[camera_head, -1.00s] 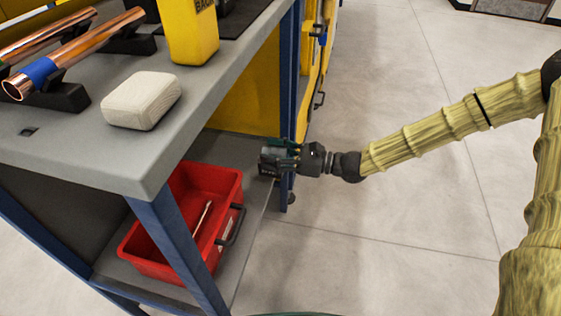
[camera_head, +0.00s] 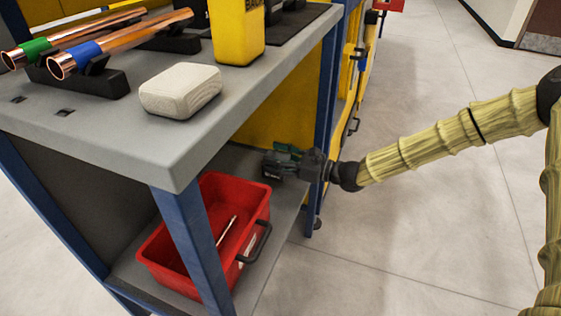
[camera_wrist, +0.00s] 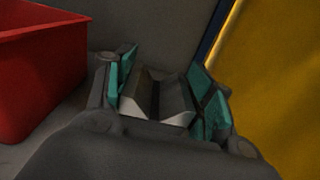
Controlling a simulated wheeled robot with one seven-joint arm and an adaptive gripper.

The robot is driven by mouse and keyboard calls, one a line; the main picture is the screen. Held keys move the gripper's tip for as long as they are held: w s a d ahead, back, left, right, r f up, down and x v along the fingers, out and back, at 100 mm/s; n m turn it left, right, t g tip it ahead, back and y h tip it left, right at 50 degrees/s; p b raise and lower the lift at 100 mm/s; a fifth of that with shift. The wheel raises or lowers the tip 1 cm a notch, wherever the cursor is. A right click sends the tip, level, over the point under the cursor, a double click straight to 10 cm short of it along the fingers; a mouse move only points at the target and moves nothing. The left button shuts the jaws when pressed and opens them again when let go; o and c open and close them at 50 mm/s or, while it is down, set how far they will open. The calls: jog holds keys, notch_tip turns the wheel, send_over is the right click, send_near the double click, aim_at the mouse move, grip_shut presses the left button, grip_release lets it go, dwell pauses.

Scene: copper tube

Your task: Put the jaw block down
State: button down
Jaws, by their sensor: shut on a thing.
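My gripper (camera_head: 284,158) reaches in under the worktop, over the lower shelf (camera_head: 236,161), to the right of and behind the red bin. In the wrist view its green-padded fingers (camera_wrist: 162,95) stand on both sides of the jaw block (camera_wrist: 158,108), a grey piece with a V-shaped groove and a pale front edge. My gripper is shut on it. In the head view the jaw block shows as a small dark piece (camera_head: 271,168) at the fingertips. I cannot tell whether its underside touches the shelf.
The red bin (camera_head: 262,207) with a thin pale rod (camera_head: 227,230) in it stands on the lower shelf. A blue leg (camera_head: 190,235) stands in front of it. A yellow panel (camera_wrist: 276,85) is close on the right in the wrist view. A pale block and copper tubes (camera_head: 130,42) lie on the worktop.

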jog(key=shift+w+a+f+b, duration=0.15)
jog(key=shift+f+b, duration=0.9)
jog(key=shift+f, duration=0.55)
jog(key=shift+f, duration=0.15)
jog(key=c, duration=0.6)
grip_release()
jog(key=shift+f, duration=0.1)
jog(key=shift+o, duration=0.2)
jog(key=shift+s+d+r, duration=0.2)
jog(key=shift+s+d, duration=0.05)
jog(key=shift+d, duration=0.15)
jog(key=p+v, duration=0.4)
jog(key=v, duration=0.7)
jog(key=shift+f, duration=0.15)
